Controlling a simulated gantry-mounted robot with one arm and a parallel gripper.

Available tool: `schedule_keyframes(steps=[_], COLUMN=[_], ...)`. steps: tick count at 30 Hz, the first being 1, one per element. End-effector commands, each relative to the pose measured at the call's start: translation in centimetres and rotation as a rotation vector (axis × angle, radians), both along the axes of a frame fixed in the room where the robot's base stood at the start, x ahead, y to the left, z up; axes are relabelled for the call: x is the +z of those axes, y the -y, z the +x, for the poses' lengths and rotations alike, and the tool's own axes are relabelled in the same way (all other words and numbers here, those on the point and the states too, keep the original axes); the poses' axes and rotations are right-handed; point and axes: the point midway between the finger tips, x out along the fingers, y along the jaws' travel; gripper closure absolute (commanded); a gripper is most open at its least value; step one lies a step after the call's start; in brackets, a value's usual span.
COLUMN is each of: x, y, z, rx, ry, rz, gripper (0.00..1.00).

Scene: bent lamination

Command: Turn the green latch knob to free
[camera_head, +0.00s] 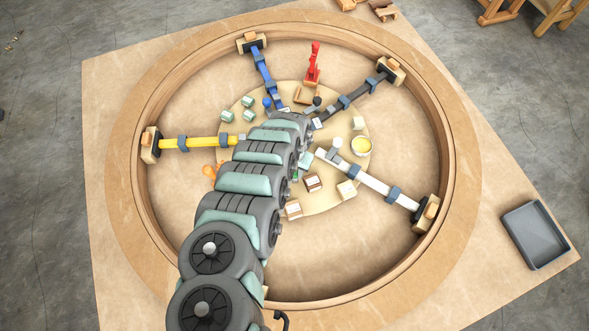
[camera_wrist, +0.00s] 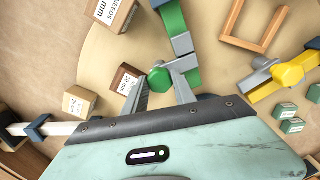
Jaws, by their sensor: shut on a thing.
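The green latch knob (camera_wrist: 159,78) shows in the wrist view as a faceted green cap beside a grey bracket at the end of a green bar (camera_wrist: 173,18). My gripper (camera_wrist: 160,84) has its two grey fingers on either side of the knob, shut on it. Whether the knob has turned I cannot tell. In the head view my arm covers most of the green bar and the knob.
A yellow bar with a yellow knob (camera_wrist: 287,75) lies right in the wrist view, near a wooden U-shaped frame (camera_wrist: 228,35). Labelled boxes (camera_wrist: 79,102) stand left. In the head view, blue, black, yellow and white bars reach inward from a wooden ring (camera_head: 122,165).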

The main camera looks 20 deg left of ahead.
Motion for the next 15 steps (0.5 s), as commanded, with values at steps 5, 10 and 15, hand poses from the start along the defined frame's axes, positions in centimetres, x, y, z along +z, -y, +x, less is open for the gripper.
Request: schedule_keyframes(steps=[5, 10, 15], x=[0.01, 0.0, -0.02], y=[-0.02, -0.03, -0.04], z=[0.02, 0.01, 0.03], rx=[0.0, -0.001, -0.021], ry=[0.001, 0.0, 0.0], rz=[0.0, 0.0, 0.0], gripper=[1.0, 1.0, 1.0])
